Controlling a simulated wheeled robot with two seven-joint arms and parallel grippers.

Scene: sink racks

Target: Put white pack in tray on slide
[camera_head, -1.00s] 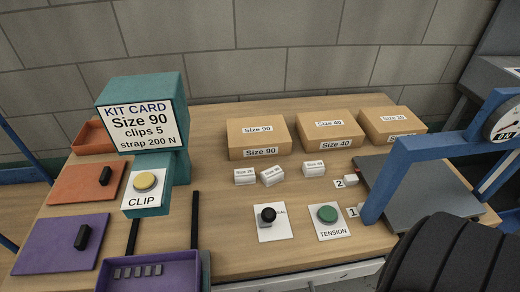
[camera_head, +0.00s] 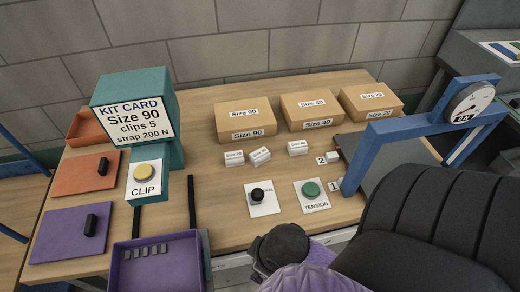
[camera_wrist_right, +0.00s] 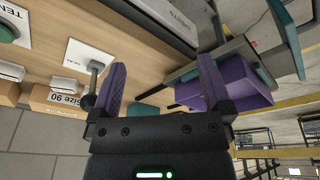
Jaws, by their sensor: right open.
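Three small white packs stand on the table in front of the cardboard boxes in the head view: left (camera_head: 234,158), middle (camera_head: 260,156) and right (camera_head: 297,148). Their labels are too small to read surely. The purple tray (camera_head: 119,272) sits at the front left on dark rails (camera_head: 192,208) and holds several small grey clips (camera_head: 145,251). My right gripper (camera_wrist_right: 162,76) is open and empty in the right wrist view, fingers wide apart. A purple tray (camera_wrist_right: 250,90) shows beyond its right finger; white packs (camera_wrist_right: 10,70) show at the far left. My left gripper is not in view.
Cardboard boxes (camera_head: 244,119) line the back. A teal kit-card stand (camera_head: 168,95) with a yellow CLIP button (camera_head: 146,172) rises behind the tray. A black-knobbed lever (camera_head: 257,195) and green TENSION button (camera_head: 310,188) stand front centre. A blue frame (camera_head: 385,130) stands at right.

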